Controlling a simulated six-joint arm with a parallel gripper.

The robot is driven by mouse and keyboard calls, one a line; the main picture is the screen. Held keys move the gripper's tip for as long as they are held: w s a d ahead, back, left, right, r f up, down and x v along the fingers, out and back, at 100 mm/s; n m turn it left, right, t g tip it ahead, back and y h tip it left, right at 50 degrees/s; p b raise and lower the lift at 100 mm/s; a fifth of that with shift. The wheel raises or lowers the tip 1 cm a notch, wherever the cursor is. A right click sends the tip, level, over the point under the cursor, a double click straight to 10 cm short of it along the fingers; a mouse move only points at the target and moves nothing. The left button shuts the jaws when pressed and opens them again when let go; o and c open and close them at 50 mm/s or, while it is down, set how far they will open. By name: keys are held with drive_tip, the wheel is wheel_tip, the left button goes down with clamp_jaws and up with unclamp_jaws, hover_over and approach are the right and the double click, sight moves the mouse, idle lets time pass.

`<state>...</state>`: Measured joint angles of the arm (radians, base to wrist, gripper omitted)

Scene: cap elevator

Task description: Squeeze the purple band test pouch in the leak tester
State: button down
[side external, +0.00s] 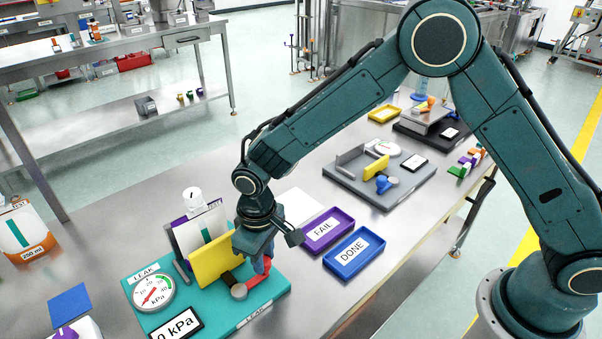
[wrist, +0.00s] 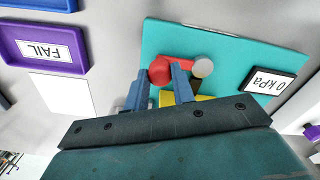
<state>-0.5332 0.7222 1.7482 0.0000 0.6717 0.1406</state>
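The purple-band pouch (side external: 198,229) stands upright in the leak tester (side external: 215,318), beside its yellow plate (side external: 212,262). The tester has a teal base, which also shows in the wrist view (wrist: 232,45). Its round gauge (side external: 152,292) has a red needle, and the display (side external: 176,327) reads 0 kPa. A red lever handle (wrist: 160,70) runs to a grey pivot (wrist: 202,67). My gripper (wrist: 160,75) is down at the lever, with its blue fingers on either side of the red knob. I cannot tell if they press on it.
The purple FAIL tray (side external: 322,231) and blue DONE tray (side external: 354,253) lie right of the tester. A grey fixture (side external: 400,198) stands farther back. Another pouch labelled 250 ml (side external: 25,235) stands at the far left. A blue square (side external: 69,306) lies at the front left.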

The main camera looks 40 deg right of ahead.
drive_tip(key=shift+s, duration=0.1)
idle(0.3)
drive_tip(key=shift+s+a+m, duration=0.1)
drive_tip(key=shift+s+m, duration=0.4)
drive_tip(key=shift+m, duration=0.45)
drive_tip(key=shift+s+a+m, duration=0.1)
drive_tip(key=shift+s+m, duration=0.35)
drive_tip(key=shift+m, duration=0.5)
drive_tip(key=m, duration=0.1)
drive_tip(key=s+m, duration=0.1)
drive_tip(key=shift+s+a+r+m, duration=0.1)
drive_tip(key=shift+s+a+m, duration=0.1)
drive_tip(key=shift+a+m, duration=0.2)
drive_tip(key=m, duration=0.1)
drive_tip(key=s+a+m, duration=0.1)
drive_tip(key=m, duration=0.1)
drive_tip(key=shift+s+a, duration=0.1)
drive_tip(key=shift+s, duration=0.1)
drive_tip(key=shift+s+a+m, duration=0.2)
drive_tip(key=shift+a+m, duration=0.05)
drive_tip(key=shift+m, duration=0.4)
drive_tip(key=shift+s+a+m, duration=0.15)
drive_tip(key=shift+a+m, duration=0.05)
drive_tip(key=shift+m, duration=0.45)
drive_tip(key=c, duration=1.2)
unclamp_jaws()
drive_tip(key=shift+o, duration=0.2)
drive_tip(key=shift+r, duration=0.15)
